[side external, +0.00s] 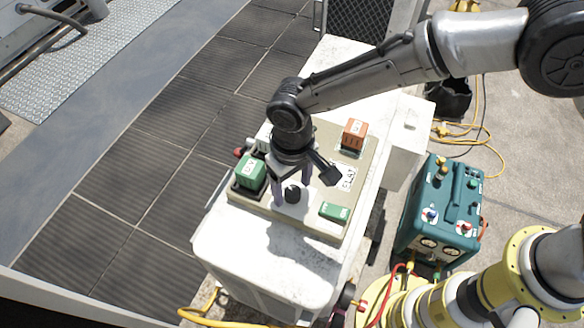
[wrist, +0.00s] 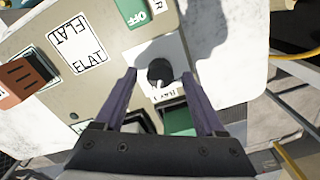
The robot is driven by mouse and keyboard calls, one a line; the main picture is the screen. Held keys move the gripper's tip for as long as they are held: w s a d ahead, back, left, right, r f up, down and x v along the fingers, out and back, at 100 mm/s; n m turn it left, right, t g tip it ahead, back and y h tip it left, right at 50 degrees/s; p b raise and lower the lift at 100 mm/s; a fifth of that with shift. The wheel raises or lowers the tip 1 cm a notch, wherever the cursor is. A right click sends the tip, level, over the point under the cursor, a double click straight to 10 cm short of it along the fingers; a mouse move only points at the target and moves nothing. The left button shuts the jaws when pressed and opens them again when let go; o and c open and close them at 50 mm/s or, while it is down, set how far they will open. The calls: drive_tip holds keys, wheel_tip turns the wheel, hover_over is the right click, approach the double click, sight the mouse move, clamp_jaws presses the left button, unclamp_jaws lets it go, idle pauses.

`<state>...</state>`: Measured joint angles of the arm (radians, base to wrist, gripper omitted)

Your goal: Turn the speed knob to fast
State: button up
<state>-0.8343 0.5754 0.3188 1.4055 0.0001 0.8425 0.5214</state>
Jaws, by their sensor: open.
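The speed knob (wrist: 160,73) is a small black round knob with a pale pointer mark, on a white label plate on the beige panel (wrist: 100,93). In the side external view the knob (side external: 292,194) sits near the front of the panel. My gripper (wrist: 158,76) is open, with its two purple-grey fingers on either side of the knob and a gap to each side. In the side external view my gripper (side external: 292,190) points down over the knob. I cannot tell how far the fingertips are above the panel. The label's lettering is partly hidden and too small to read.
A green block (side external: 251,172) stands left of the knob and a red-brown block (side external: 354,134) at the panel's back right. A green OFF label (side external: 335,211) and a FLAT card (side external: 347,178) lie on the panel. A teal gauge unit (side external: 440,215) stands on the right.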

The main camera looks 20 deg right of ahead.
sight(292, 191)
wheel_tip(292, 191, up, 14)
drive_tip(key=shift+f, duration=0.25)
idle(0.5)
